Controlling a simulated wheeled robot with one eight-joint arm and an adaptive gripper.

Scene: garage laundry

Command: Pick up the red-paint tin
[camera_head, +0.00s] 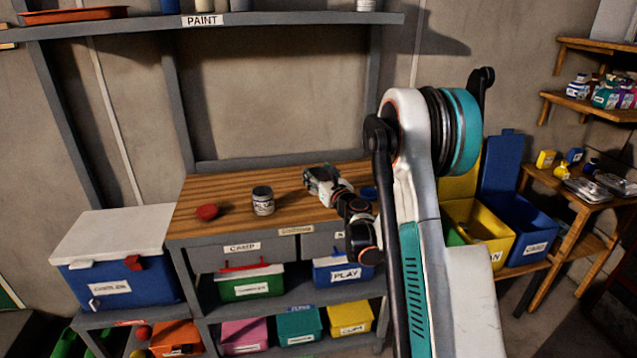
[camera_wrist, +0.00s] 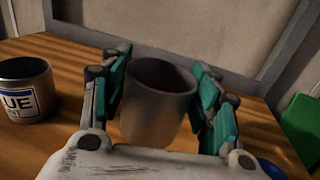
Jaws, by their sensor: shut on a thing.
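My gripper (camera_head: 322,180) is over the back right of the wooden workbench (camera_head: 230,185). In the wrist view its teal-padded fingers (camera_wrist: 162,72) are shut on the sides of a plain grey metal tin (camera_wrist: 158,110). The tin is open-topped and dark inside. No label shows on its visible side, so I cannot tell if it is the red-paint one. In the head view my gripper hides it. I cannot tell if it touches the bench.
A red round object (camera_head: 207,212) lies further left. A paint shelf (camera_head: 290,20) hangs above. Labelled bins fill the racks below.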

